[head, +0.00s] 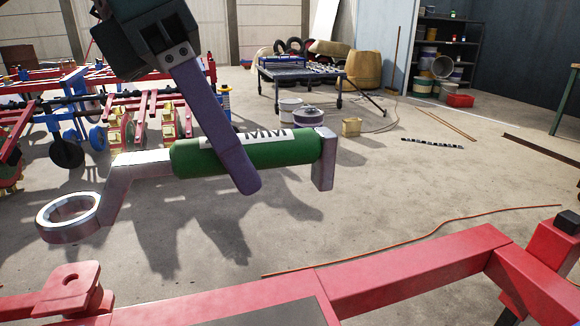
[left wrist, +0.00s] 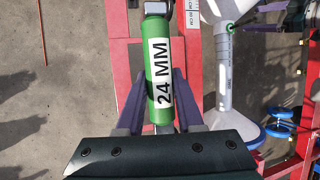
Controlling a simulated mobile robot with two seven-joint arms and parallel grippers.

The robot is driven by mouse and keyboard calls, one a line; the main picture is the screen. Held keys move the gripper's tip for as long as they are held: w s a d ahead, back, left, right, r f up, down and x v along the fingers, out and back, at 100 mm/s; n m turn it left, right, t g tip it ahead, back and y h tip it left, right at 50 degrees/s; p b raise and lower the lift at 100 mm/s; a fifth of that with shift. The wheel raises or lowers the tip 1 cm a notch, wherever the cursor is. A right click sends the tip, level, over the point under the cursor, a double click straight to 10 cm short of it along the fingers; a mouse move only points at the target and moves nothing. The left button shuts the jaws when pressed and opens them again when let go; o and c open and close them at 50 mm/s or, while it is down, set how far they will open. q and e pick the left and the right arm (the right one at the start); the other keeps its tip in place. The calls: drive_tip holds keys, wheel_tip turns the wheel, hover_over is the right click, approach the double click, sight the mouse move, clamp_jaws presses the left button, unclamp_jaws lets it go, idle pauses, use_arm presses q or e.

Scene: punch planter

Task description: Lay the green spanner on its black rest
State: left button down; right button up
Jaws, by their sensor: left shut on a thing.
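The green spanner (head: 285,151) has a green handle with a white label and a pale metal ring end. It hangs in the air above the red frame, roughly level. My left gripper (head: 240,172) is shut on the green handle, one purple finger crossing its near side. In the left wrist view the spanner (left wrist: 158,45) reads "24 MM" and lies between the fingers of my left gripper (left wrist: 158,95). A dark flat surface (head: 270,315) shows at the bottom edge of the head view; I cannot tell whether it is the black rest. My right gripper is not in view.
A red frame (head: 400,270) runs along the front, with a black block (head: 567,222) on its right post. A red planter machine (head: 120,115) stands at the left. A low table (head: 300,70) and shelves (head: 440,55) stand behind. Concrete floor lies between.

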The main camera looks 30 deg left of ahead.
use_arm(q)
wheel_tip(320, 180, down, 19)
drive_tip(key=b, duration=0.6)
drive_tip(key=shift+r+b, duration=0.1)
drive_tip(key=shift+b, duration=0.25)
drive_tip(key=shift+f, duration=0.5)
drive_tip(key=c, duration=0.5)
unclamp_jaws()
drive_tip(key=shift+c, duration=0.2)
drive_tip(key=shift+a, duration=0.1)
